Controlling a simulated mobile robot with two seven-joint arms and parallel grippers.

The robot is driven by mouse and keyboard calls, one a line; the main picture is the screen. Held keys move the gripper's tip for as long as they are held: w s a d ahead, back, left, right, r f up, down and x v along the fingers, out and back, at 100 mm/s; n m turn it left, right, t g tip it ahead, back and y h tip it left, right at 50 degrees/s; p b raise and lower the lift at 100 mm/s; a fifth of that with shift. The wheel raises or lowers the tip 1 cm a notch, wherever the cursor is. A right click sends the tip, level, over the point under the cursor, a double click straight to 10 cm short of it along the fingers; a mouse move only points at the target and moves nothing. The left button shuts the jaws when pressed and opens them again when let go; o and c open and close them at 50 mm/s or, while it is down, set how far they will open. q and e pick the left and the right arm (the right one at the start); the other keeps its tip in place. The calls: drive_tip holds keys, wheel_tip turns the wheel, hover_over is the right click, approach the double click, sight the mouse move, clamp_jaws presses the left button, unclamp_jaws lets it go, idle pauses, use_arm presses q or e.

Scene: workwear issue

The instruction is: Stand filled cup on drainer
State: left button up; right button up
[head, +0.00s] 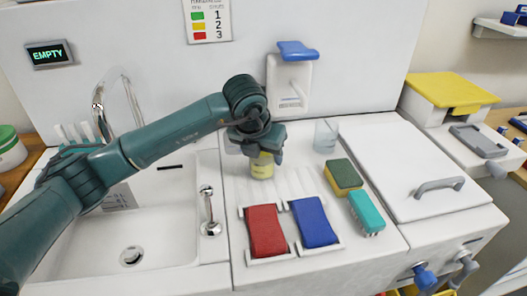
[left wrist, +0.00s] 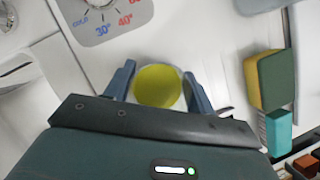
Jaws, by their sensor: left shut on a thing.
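My left gripper (head: 262,150) is shut on a cup (head: 262,168) with yellow contents, over the worktop right of the sink. In the left wrist view the cup's round yellow top (left wrist: 158,86) sits between the two fingers (left wrist: 158,76). The cup looks upright. The drainer (head: 290,184) appears as pale ribs on the worktop around and in front of the cup. I cannot tell whether the cup's base touches it. My right gripper is not in view.
A clear empty-looking cup (head: 325,136) stands behind a green-yellow sponge (head: 343,175) and a teal brush (head: 367,213). The tap (head: 100,105) and sink are left. A display (head: 48,54) reads EMPTY.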

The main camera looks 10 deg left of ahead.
use_arm(q)
drive_tip(key=shift+f, duration=0.1)
drive_tip(key=shift+f, duration=0.15)
drive_tip(key=o, duration=1.1)
drive_tip(key=shift+c, duration=0.2)
drive_tip(key=shift+r, duration=0.5)
drive_tip(key=v, duration=1.1)
drive_tip(key=shift+s+b, duration=0.15)
drive_tip(key=shift+b, duration=0.3)
